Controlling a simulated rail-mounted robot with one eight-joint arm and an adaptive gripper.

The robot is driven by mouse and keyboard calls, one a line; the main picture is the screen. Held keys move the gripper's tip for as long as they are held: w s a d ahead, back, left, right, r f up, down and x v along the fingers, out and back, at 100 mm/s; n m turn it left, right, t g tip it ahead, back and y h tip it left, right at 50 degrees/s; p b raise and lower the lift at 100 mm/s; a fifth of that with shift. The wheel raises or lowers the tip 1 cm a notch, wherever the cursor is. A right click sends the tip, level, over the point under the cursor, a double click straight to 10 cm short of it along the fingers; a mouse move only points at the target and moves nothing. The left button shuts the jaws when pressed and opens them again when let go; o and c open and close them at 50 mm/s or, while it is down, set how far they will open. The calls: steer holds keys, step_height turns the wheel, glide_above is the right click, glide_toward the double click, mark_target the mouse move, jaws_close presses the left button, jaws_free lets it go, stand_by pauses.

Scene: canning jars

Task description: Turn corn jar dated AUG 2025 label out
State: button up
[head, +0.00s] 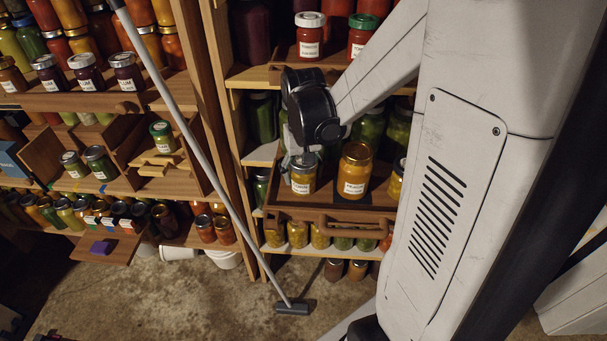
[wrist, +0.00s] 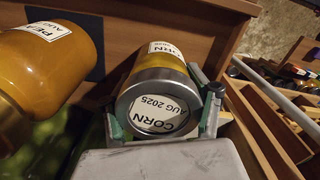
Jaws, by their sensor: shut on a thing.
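The corn jar (wrist: 163,68) has yellow contents, a silver lid and a white label reading CORN on its side. A round label on its lid (wrist: 158,114) reads CORN AUG 2025. My gripper (wrist: 163,108) is shut on the jar near its lid, with a green-padded finger on each side. In the head view the corn jar (head: 303,183) stands upright in a pulled-out wooden tray, and its side label faces out toward the tray's front. My gripper (head: 302,158) comes down on it from above and hides part of its top.
An orange jar (head: 354,172), whose label begins PEA in the wrist view (wrist: 60,50), stands to the right on a dark patch. The wooden tray (head: 330,217) has a raised front with a handle. Full shelves of jars surround it. A grey pole (head: 195,150) leans at left.

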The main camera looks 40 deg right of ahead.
steer(key=shift+f+n, duration=0.1)
steer(key=shift+n, duration=0.3)
steer(key=shift+n, duration=0.9)
steer(key=o, duration=1.3)
